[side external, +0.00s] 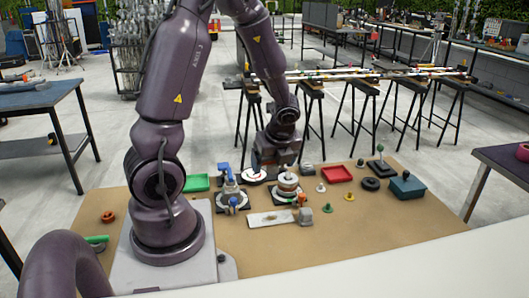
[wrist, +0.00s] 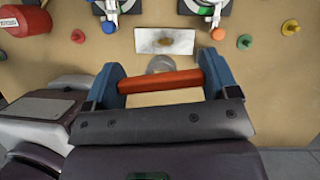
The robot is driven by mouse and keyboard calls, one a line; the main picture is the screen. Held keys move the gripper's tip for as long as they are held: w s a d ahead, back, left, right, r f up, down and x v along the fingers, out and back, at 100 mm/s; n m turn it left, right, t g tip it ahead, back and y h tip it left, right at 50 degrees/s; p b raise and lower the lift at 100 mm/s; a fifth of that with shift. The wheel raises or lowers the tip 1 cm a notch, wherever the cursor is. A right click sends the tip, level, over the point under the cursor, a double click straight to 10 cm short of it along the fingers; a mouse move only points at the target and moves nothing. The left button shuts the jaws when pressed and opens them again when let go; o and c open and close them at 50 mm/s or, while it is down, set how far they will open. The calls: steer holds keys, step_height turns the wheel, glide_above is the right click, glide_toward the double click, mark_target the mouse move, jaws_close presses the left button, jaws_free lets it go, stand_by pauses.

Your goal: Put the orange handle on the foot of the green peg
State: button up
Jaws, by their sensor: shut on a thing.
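The orange handle (wrist: 160,82) is a plain bar lying crosswise between the two blue fingers of my gripper (wrist: 160,79), which is shut on it. In the side external view the fingers and the handle are hard to make out. In that view a green-topped peg (side external: 380,149) stands upright at the back right of the board. Its foot (side external: 378,168) is a dark flat base on the board, apart from my arm. This peg is not in the wrist view.
Two clamps (side external: 232,190) and a pale plate (side external: 268,218) lie mid-board. A small green knob (wrist: 244,42) and yellow knob (wrist: 290,27) are right of them. A red tray (side external: 337,174), black ring (side external: 370,184) and teal box (side external: 407,187) surround the peg. The front right is clear.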

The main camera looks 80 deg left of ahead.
steer(key=w+f, duration=0.2)
steer(key=w, duration=0.3)
steer(key=w+f+m, duration=0.1)
steer(key=w+f, duration=0.2)
steer(key=w, duration=0.3)
steer(key=w+f+m, duration=0.1)
steer(key=w+f, duration=0.1)
steer(key=w, duration=0.3)
steer(key=shift+w+a+f+t, duration=0.2)
steer(key=shift+w+f+t, duration=0.1)
steer(key=shift+f+t, duration=0.1)
steer(key=shift+f, duration=2.4)
steer(key=shift+f, duration=0.4)
steer(key=shift+f, duration=0.2)
steer(key=shift+f, duration=0.25)
steer(key=shift+f, duration=0.2)
steer(key=shift+f, duration=0.4)
steer(key=o, duration=0.8)
